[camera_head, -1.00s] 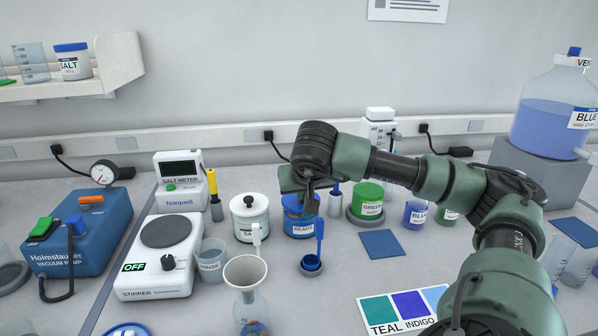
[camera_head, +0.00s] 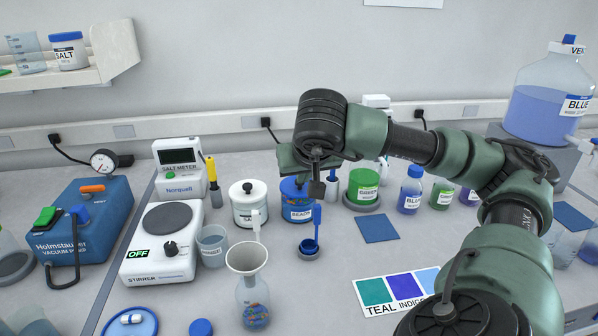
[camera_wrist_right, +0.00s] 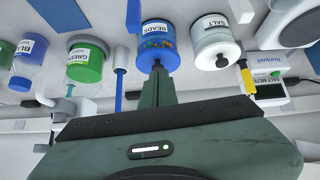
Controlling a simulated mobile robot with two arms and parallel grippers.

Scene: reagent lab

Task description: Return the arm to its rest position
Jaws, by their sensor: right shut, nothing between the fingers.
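My right arm comes in from the right in the head view and reaches over the bench. Its gripper (camera_head: 318,187) is shut and empty, and its dark wrist partly hides it. In the right wrist view the shut fingers (camera_wrist_right: 157,75) point toward the beads jar (camera_wrist_right: 160,35), with the salt jar (camera_wrist_right: 215,35) and the green jar (camera_wrist_right: 87,62) on either side. I cannot tell whether the fingers touch the beads jar. My left gripper is out of view.
A funnel in a flask (camera_head: 252,300) stands at the front, near the stirrer (camera_head: 160,262) and rinse beaker (camera_head: 212,252). Blue and green bottles (camera_head: 411,192) stand behind my forearm. A colour card (camera_head: 372,292) lies flat.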

